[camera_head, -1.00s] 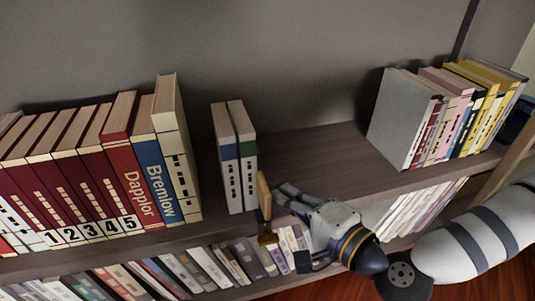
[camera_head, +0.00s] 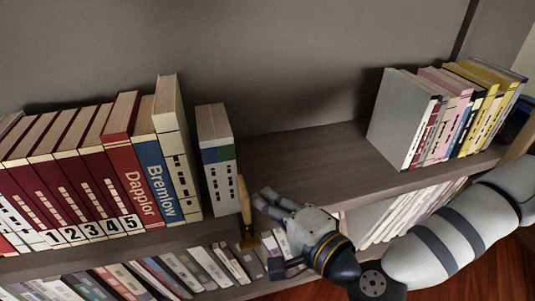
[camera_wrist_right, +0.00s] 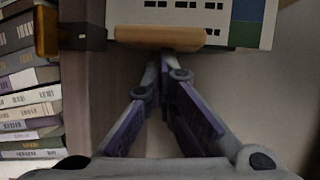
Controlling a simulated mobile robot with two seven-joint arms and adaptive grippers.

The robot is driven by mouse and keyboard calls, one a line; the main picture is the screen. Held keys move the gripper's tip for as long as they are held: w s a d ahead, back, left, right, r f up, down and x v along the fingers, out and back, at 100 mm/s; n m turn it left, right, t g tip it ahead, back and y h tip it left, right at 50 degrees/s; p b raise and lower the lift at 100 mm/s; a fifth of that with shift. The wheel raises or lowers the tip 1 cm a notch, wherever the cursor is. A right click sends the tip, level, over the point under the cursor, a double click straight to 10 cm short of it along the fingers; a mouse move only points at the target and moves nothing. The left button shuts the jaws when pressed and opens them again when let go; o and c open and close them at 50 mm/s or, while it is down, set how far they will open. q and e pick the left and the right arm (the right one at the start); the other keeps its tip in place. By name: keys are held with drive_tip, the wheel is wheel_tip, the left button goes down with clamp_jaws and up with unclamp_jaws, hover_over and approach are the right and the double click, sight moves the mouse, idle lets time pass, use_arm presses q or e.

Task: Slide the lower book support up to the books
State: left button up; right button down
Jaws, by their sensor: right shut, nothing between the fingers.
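The book support (camera_head: 244,201) is an upright wooden plate with a brass-coloured piece below at the shelf's front edge. It stands at the right side of two white books with blue and green bands (camera_head: 218,160), touching or nearly touching them. It also shows in the right wrist view as a wooden bar (camera_wrist_right: 160,38) in front of a white book (camera_wrist_right: 190,14). My right gripper (camera_head: 262,203) is shut and empty just right of the support, its fingertips close to or against the wood; exact contact is unclear. My left gripper is out of view.
A thick cream book (camera_head: 176,160) ends the row of red and blue books at left, a narrow gap from the white pair. Another row starts with a grey book (camera_head: 402,120) at right. Bare shelf (camera_head: 310,155) lies between. Books fill the shelf below (camera_head: 180,270).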

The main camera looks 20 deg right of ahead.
drive_tip(key=shift+a, duration=1.15)
drive_tip(key=d, duration=0.4)
drive_tip(key=shift+d+p, duration=0.15)
drive_tip(key=shift+p, duration=0.25)
